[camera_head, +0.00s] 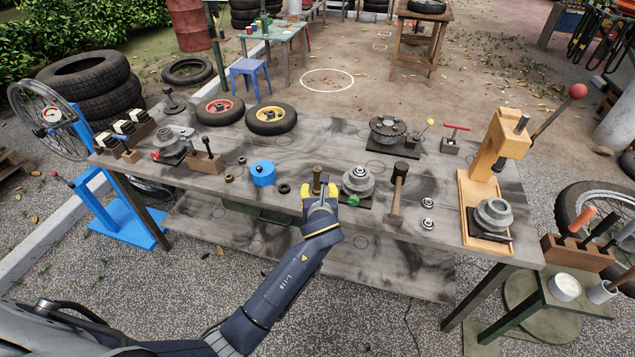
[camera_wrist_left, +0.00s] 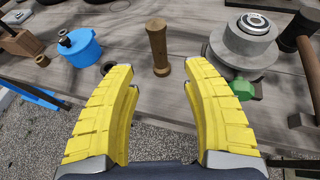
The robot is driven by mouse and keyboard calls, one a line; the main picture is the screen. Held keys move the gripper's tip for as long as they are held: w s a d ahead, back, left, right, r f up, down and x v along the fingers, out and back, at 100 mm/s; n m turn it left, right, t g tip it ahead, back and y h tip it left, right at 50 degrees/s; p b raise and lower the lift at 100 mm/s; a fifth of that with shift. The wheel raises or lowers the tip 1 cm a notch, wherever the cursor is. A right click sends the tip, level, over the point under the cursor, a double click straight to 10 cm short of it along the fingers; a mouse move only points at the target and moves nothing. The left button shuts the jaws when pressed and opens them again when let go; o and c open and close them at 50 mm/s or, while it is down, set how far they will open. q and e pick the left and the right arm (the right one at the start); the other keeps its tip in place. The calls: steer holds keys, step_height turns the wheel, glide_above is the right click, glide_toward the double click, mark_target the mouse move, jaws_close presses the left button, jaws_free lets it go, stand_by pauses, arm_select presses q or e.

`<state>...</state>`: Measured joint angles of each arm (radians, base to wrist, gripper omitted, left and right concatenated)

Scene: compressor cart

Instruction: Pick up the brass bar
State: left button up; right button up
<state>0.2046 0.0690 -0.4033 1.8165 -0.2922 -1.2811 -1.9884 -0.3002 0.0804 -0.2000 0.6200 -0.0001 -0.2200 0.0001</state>
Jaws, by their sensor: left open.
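The brass bar (camera_head: 316,178) stands upright near the front edge of the workbench, with a wider top. In the left wrist view the brass bar (camera_wrist_left: 157,46) stands just beyond my fingertips, between their lines and apart from both. My left gripper (camera_head: 320,190) has yellow fingers and is open and empty; it also shows in the left wrist view (camera_wrist_left: 158,75). In the head view its fingers partly cover the bar's lower part. My right gripper is in neither view.
A grey stepped pulley (camera_head: 357,180) with a green knob (camera_head: 353,200) stands close right of the bar. A hammer (camera_head: 398,188) lies further right. A blue round pot (camera_head: 262,173) and a dark ring (camera_head: 284,188) are to the left. The bench (camera_head: 330,140) is clear behind the bar.

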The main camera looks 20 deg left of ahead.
mark_target(317, 179)
arm_select(q)
steer(key=shift+x, duration=5.2)
steer(key=shift+f, duration=0.1)
jaws_close()
